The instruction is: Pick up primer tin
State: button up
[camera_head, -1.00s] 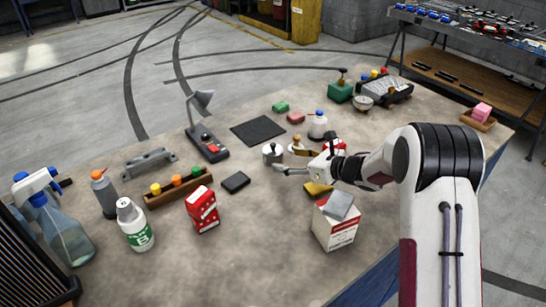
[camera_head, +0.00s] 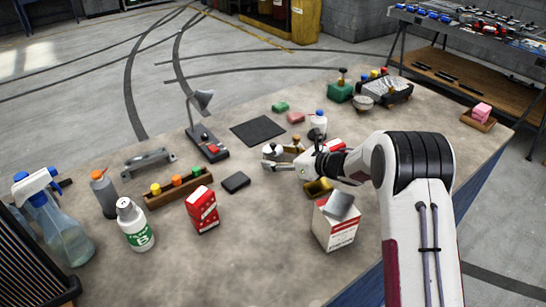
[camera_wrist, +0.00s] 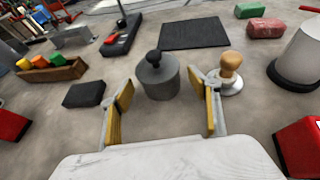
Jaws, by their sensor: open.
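A grey round tin (camera_wrist: 157,82) with a black knob on its lid stands upright on the bench in the wrist view. It is the likeliest primer tin, though I can read no label on it. My gripper (camera_wrist: 161,94) is open, with one yellow-padded finger at each side of the tin's near part. I see bare bench between each finger and the tin, and no clear contact. In the head view my gripper (camera_head: 270,158) is low over the bench at the tin (camera_head: 271,149), and its fingers partly cover the tin.
A wooden-knobbed stamp (camera_wrist: 229,75) stands close beside the right finger. A black block (camera_wrist: 84,94) lies to the left. A red-and-white box (camera_head: 335,228) stands under my forearm's near side.

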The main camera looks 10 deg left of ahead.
jog(key=shift+w+a+f, duration=0.2)
jog(key=shift+w+a, duration=0.05)
jog(key=shift+a, duration=0.2)
jog(key=shift+r, duration=0.1)
jog(key=c, duration=1.5)
